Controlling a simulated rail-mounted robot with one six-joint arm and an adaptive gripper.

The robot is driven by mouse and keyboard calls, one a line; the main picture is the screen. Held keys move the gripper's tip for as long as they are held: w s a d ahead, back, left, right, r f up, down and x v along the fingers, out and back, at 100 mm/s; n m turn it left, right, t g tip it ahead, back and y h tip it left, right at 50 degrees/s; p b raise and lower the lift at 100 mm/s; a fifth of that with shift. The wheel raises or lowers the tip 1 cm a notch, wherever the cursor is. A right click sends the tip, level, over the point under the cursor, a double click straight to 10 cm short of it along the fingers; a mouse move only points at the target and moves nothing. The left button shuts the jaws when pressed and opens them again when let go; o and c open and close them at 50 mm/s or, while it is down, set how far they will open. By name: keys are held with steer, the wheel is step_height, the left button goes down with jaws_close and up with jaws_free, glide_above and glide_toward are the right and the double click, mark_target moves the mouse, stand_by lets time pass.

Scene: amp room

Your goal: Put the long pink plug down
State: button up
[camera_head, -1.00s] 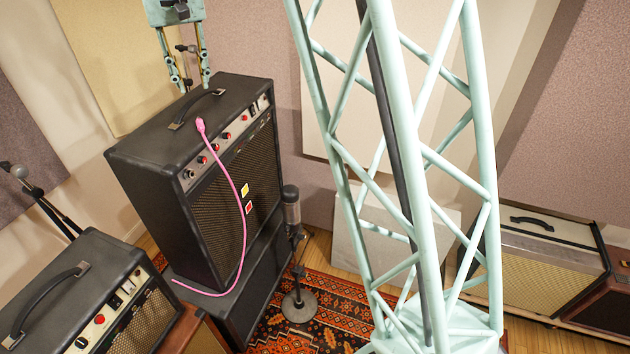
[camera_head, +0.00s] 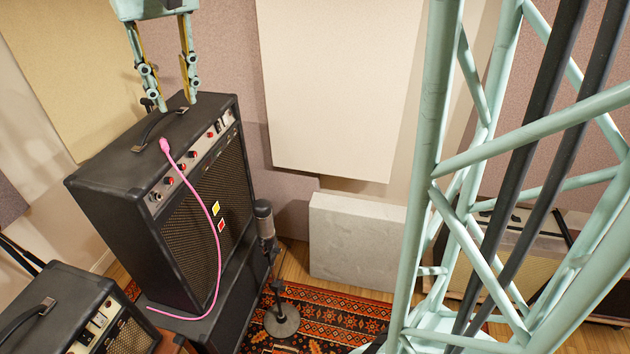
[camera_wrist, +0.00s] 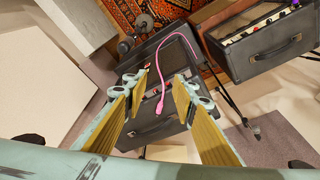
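The pink plug (camera_head: 165,146) lies at the front edge of the top of the tall black amp (camera_head: 110,152). Its pink cable (camera_head: 217,235) hangs down past the amp's front to the lower cabinet. The wrist view also shows the plug (camera_wrist: 160,104), its tip towards the amp's handle (camera_wrist: 153,130). My gripper (camera_head: 174,104) is open and empty, fingers pointing down over the back part of the amp's top. The wrist view shows the two fingers (camera_wrist: 160,82) wide apart, with the plug apart from them and beyond the tips.
A microphone on a stand (camera_head: 265,222) stands right of the amp on a patterned rug (camera_head: 325,315). A smaller black amp (camera_head: 62,300) is at lower left. A pale block (camera_head: 355,240) stands by the wall. The amp's top has a raised handle (camera_head: 158,130).

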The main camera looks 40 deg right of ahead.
steer(key=s+f, duration=0.2)
steer(key=s, duration=1.5)
steer(key=s+f+n+t, duration=0.1)
steer(key=s+f, duration=0.1)
steer(key=s, duration=1.5)
steer(key=shift+s, duration=0.2)
steer(key=shift+a+f, duration=0.1)
steer(key=shift+w, duration=0.1)
step_height(320, 180, down, 17)
steer(key=b, duration=1.7)
steer(key=shift+w, duration=0.1)
